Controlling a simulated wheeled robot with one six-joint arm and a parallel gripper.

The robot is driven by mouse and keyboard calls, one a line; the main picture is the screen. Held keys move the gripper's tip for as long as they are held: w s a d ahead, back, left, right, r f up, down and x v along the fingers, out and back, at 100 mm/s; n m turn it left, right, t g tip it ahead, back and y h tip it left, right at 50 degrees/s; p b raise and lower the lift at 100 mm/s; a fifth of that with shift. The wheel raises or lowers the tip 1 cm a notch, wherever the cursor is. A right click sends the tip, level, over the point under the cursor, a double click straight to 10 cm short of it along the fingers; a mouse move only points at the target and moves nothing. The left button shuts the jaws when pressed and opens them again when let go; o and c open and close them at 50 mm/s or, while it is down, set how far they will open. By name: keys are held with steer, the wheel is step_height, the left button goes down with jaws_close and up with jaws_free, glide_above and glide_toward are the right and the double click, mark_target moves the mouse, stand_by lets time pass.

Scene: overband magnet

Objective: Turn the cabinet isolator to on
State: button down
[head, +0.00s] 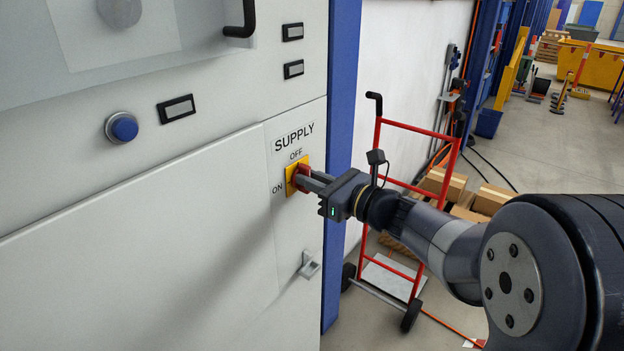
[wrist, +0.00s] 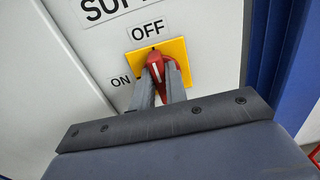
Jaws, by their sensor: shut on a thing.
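The cabinet isolator is a red handle (head: 302,170) on a yellow square plate (head: 291,183), below the word SUPPLY on the pale cabinet panel. In the wrist view the red handle (wrist: 155,64) carries a white line and points up, roughly toward the OFF label (wrist: 147,30). The ON label (wrist: 120,81) is to its left. My gripper (head: 305,180) comes in from the right and is shut on the handle. In the wrist view its two grey fingers (wrist: 160,78) lie on either side of the handle and hide its lower part.
A blue push button (head: 124,127) and a metal latch (head: 308,266) are on the cabinet face. A blue post (head: 342,110) edges the cabinet. A red hand truck (head: 366,235) and cardboard boxes (head: 445,184) stand behind my arm. Open floor lies farther back.

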steer(key=shift+f+b, duration=0.1)
steer(key=shift+b, duration=0.2)
steer(key=n+b, duration=0.6)
steer(key=b, duration=0.1)
steer(key=n+b, duration=0.6)
steer(key=b, duration=0.2)
steer(key=n+b, duration=0.5)
steer(key=b, duration=0.2)
steer(key=shift+s+a+f+n+b, duration=0.2)
steer(key=shift+s+f+n+b, duration=0.1)
steer(key=shift+n+b, duration=0.1)
steer(key=c, duration=1.4)
jaws_free()
steer(key=shift+r, duration=0.1)
steer(key=shift+c, duration=0.2)
